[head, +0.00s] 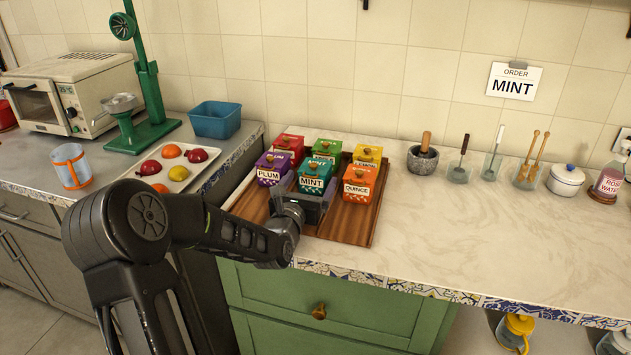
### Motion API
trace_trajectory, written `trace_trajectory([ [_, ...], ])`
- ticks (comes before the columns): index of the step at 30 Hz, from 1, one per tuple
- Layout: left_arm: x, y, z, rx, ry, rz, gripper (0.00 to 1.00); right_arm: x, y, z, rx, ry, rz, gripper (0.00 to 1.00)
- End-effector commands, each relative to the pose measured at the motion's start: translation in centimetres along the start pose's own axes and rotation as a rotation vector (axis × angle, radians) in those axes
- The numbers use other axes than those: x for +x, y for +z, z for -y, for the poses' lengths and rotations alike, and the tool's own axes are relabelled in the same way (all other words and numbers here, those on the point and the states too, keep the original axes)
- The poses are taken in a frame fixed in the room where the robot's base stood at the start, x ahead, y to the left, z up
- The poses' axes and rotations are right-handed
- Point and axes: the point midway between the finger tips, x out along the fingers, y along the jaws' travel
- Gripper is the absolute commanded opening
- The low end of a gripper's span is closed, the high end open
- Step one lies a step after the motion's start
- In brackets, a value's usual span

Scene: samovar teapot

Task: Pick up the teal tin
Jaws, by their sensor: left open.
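My right gripper is not in view.
Behind stand a red tin (289,144), a green tin (326,148) and a yellow LEMON tin (367,155), close together. A mortar (422,160) stands right of the tray. The counter (470,230) at front right is clear. A wall card (513,83) reads ORDER MINT.

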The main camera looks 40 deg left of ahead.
Motion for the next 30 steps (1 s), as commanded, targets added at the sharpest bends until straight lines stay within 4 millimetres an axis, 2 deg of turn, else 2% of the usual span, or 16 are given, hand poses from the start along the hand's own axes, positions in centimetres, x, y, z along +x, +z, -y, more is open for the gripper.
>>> trace_trajectory([
  [10,0.4,0.0,0.0,0.000,0.000,0.000,0.91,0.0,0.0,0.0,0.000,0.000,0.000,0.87],
  [21,5.0,-0.1,0.1,-0.001,0.000,0.000,0.91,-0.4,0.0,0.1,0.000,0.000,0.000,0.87],
  [30,5.2,-0.1,0.1,0.000,0.000,-0.001,0.91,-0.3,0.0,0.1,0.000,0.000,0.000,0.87],
])
